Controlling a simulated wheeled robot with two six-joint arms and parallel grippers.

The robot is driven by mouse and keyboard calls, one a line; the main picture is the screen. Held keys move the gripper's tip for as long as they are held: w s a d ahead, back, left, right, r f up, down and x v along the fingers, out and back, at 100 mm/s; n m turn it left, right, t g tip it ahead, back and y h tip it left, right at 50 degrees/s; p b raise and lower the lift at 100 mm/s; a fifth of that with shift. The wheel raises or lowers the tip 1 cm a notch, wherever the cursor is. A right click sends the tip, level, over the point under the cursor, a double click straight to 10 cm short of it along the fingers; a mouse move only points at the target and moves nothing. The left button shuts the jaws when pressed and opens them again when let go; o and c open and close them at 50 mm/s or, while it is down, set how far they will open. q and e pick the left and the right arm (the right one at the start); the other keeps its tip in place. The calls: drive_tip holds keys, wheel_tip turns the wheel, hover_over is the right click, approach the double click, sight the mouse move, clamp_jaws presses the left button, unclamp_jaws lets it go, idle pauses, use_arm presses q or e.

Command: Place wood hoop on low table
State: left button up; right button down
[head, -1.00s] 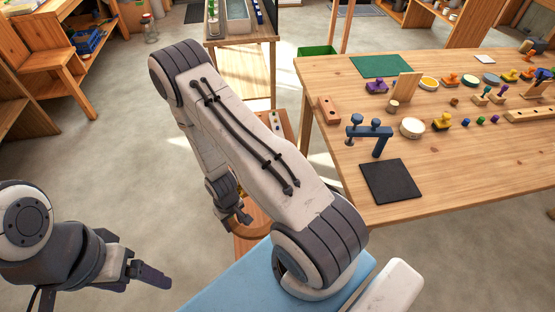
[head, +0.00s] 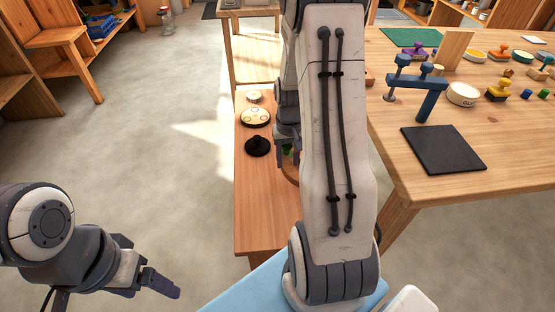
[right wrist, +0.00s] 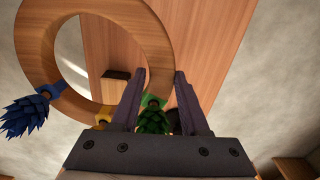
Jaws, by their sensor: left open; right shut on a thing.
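My right gripper (right wrist: 157,85) is shut on the hoop's rim, one finger on each side. In the head view only a sliver of the hoop (head: 290,172) shows beside my right arm, which hides the rest. The low table (head: 262,200) is a narrow wooden top beneath; I cannot tell whether the hoop touches it. My left gripper (head: 160,285) is open and empty at the lower left.
On the low table stand a black knobbed piece (head: 258,147), a round dotted dish (head: 256,117) and a small round piece (head: 254,97). Its front part looks bare. A larger workbench (head: 450,185) with a blue clamp stand (head: 417,90) and black mat (head: 443,149) is at right.

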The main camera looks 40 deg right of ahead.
drive_tip(key=shift+s+d+f+m+b, duration=0.15)
drive_tip(key=shift+s+d+m+b, duration=0.2)
drive_tip(key=shift+d+b, duration=0.35)
drive_tip(key=shift+s, duration=0.15)
drive_tip(key=b, duration=0.3)
hover_over(262, 207)
wheel_tip(262, 207, down, 7)
drive_tip(key=shift+r, duration=0.1)
use_arm(q)
wheel_tip(262, 207, down, 8)
drive_tip(key=b, duration=0.2)
drive_tip(key=shift+r, duration=0.15)
use_arm(e)
drive_tip(key=shift+f, duration=1.95)
drive_tip(key=shift+f, duration=0.15)
drive_tip(key=shift+c, duration=2.1)
unclamp_jaws()
